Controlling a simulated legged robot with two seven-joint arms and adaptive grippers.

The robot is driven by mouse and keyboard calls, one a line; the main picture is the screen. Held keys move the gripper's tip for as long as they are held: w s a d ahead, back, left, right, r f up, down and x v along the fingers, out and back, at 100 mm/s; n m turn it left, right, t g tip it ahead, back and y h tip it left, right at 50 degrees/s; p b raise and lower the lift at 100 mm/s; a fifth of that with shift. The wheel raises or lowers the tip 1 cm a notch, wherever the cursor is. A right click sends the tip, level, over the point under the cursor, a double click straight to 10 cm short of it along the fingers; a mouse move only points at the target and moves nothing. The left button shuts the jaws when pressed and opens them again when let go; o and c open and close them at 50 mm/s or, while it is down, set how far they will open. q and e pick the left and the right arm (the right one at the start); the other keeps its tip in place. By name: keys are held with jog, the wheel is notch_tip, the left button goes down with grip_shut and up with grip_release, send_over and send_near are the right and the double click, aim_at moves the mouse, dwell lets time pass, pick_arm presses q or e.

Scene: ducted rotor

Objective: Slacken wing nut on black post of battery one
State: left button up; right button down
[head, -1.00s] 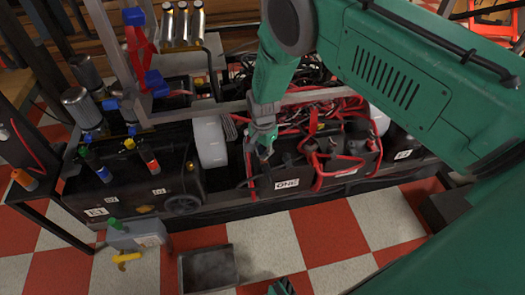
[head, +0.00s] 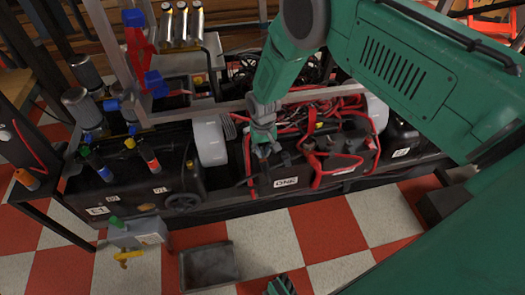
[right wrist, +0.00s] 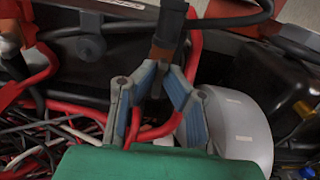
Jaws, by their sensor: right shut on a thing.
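Battery one (head: 307,180), a black box with a white ONE label (head: 286,182), stands in the metal frame in the head view. My right gripper (head: 263,150) points down at its left end, by a black cable. In the right wrist view its blue-padded fingers (right wrist: 161,83) close around a small dark part at the black post's terminal (right wrist: 166,42), where a black cable ends. I take this part to be the wing nut, but the fingers and shadow mostly hide it.
Red cables (head: 318,165) loop over the battery, and one runs close beside the fingers in the right wrist view. A white cylinder (head: 210,143) stands left of the gripper.

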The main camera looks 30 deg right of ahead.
aim_at(263, 152)
jog(key=shift+f+n, duration=0.1)
jog(key=shift+n, duration=1.1)
jog(key=shift+s+n, duration=0.1)
jog(key=shift+n, duration=0.2)
jog(key=c, duration=1.7)
grip_release()
jog(key=shift+r, duration=0.35)
notch_tip(263, 152, up, 11)
jog(key=shift+r, duration=0.1)
